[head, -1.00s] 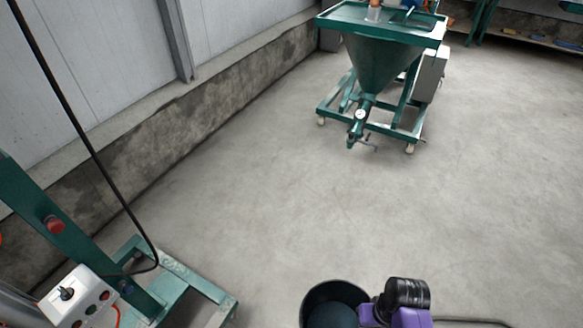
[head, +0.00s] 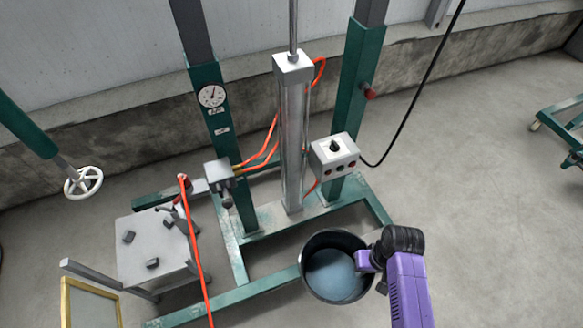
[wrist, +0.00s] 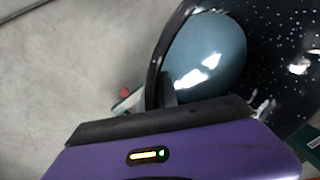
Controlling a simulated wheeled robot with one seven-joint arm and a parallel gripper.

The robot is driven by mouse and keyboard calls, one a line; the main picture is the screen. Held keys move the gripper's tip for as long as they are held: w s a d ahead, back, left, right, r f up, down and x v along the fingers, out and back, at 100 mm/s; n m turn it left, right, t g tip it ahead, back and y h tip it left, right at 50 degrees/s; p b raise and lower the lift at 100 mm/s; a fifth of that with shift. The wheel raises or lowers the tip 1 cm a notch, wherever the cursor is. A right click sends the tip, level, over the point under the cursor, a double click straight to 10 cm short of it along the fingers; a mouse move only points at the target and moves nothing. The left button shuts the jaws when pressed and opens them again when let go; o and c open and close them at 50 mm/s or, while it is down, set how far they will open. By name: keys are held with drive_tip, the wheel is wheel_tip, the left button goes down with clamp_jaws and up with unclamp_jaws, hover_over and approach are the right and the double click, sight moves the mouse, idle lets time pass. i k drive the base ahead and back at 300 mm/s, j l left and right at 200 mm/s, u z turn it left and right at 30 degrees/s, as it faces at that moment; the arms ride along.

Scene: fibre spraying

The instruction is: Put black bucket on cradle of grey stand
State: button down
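The black bucket (head: 312,285) is in the lower middle of the head view, open end up, with smooth blue-grey material inside. My gripper (head: 364,264) is at its right side, shut on the rim. In the wrist view the bucket (wrist: 155,60) is close in front of the gripper; the fingertips are mostly hidden. The grey stand (head: 140,262) is to the left of the bucket, apart from it. Its flat top carries three small dark blocks, seemingly the cradle.
A green press frame (head: 262,285) with a steel cylinder (head: 292,140) and a white control box (head: 335,155) stands behind the bucket. An orange hose (head: 198,255) hangs between bucket and stand. A wood-framed panel (head: 92,303) is at lower left.

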sight(152, 240)
drive_tip(key=j+u, duration=0.35)
drive_tip(key=j, duration=0.4)
drive_tip(key=i+j+u, duration=0.15)
drive_tip(key=j+u, duration=0.2)
drive_tip(key=j, duration=0.4)
